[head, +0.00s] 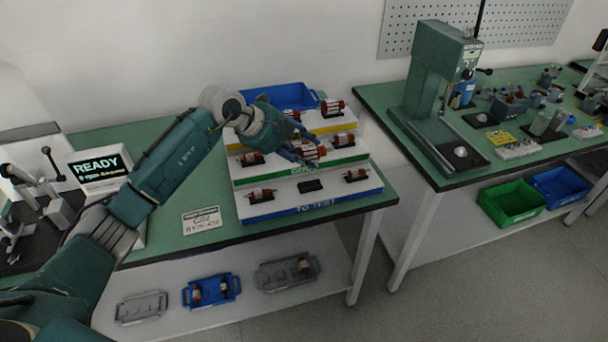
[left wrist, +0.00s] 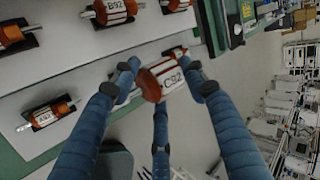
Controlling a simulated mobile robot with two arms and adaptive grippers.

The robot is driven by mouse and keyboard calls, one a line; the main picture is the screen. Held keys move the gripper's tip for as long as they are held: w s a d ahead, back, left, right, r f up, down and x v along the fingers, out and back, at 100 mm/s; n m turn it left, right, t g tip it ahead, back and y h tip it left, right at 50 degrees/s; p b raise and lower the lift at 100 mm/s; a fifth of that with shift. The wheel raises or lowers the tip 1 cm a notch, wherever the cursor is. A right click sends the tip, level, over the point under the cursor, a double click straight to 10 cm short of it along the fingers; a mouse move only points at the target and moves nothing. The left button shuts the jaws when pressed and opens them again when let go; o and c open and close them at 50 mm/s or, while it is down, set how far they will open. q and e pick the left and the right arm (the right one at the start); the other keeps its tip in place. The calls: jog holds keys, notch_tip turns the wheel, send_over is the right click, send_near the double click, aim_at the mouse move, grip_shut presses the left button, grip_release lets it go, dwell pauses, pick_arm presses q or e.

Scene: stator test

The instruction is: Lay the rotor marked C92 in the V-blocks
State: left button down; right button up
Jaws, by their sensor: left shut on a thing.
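My left gripper (head: 300,156) is shut on the rotor marked C92 (left wrist: 172,77), with blue fingers on both sides of it. The rotor has a white body, orange-red ends and a shaft; in the head view it shows partly behind the fingers (head: 316,152), over the stepped rack. An empty black cradle (head: 311,186) lies below it on the front step. Grey blocks (head: 56,215) on a dark base at the far left look like the V-blocks; their notches are hard to make out. My right gripper is not in view.
The stepped rack (head: 290,206) holds several other rotors, one marked B92 (left wrist: 112,10). A card (head: 201,221) reading C92 lies on the green bench. A READY display (head: 98,167) stands near the blocks. A blue bin (head: 283,95) stands behind the rack.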

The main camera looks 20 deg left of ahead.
pick_arm(q)
send_over(304, 188)
notch_tip(304, 188, down, 6)
jog(key=shift+s+r+p, duration=0.1)
jog(key=shift+p, duration=0.25)
notch_tip(304, 188, down, 3)
jog(key=shift+f+p, duration=0.2)
jog(key=shift+p, duration=0.45)
jog(key=c, duration=1)
grip_release()
jog(key=shift+s+f, duration=0.1)
jog(key=shift+f, duration=0.05)
